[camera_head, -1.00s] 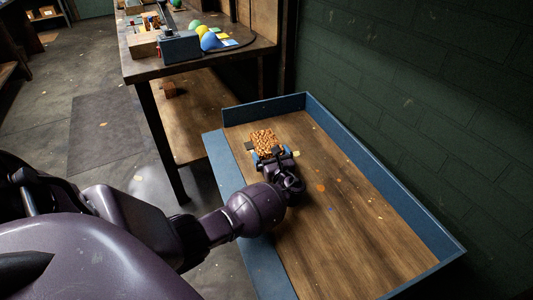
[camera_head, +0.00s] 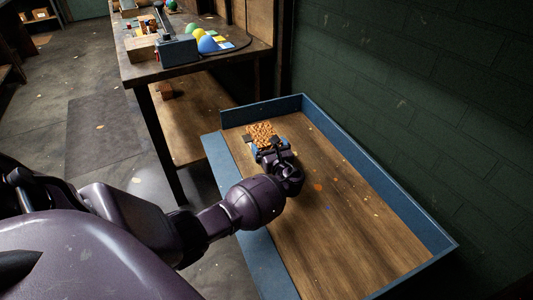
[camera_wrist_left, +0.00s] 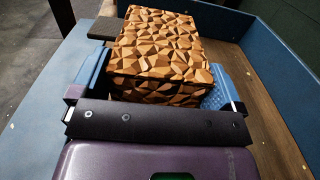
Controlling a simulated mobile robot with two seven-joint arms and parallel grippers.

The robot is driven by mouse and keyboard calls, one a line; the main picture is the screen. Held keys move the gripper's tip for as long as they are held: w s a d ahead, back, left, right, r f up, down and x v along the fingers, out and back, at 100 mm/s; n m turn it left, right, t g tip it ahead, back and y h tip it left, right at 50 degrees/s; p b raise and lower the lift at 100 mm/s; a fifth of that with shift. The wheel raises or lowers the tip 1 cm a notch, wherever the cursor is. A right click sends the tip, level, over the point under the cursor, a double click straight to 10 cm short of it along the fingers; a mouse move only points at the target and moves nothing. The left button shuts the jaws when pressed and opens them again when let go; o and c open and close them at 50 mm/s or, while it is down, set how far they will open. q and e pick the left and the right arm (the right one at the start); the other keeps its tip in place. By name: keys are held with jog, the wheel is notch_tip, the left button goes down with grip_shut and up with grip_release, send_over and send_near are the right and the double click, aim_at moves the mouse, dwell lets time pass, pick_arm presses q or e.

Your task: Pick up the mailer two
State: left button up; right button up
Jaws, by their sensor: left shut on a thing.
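The mailer (camera_head: 262,132) is a small box with a brown, faceted pattern. It is at the far left end of the blue-rimmed tray with a wood-grain floor (camera_head: 330,225). My left gripper (camera_head: 268,146) is shut on the mailer. In the left wrist view the mailer (camera_wrist_left: 160,50) sits between the two blue fingers, one on each side. Its underside is hidden, so I cannot tell how far it is above the tray floor. My right gripper is not in view.
The tray's blue walls (camera_head: 375,180) stand at the back and right, beside a dark green block wall (camera_head: 400,80). A workbench (camera_head: 195,70) with colored balls and a grey-blue device (camera_head: 178,50) stands behind. The tray's middle and front are clear apart from small specks.

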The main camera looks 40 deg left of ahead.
pick_arm(q)
notch_tip(320, 180, up, 16)
jog(key=p, duration=0.4)
jog(key=shift+p, duration=0.4)
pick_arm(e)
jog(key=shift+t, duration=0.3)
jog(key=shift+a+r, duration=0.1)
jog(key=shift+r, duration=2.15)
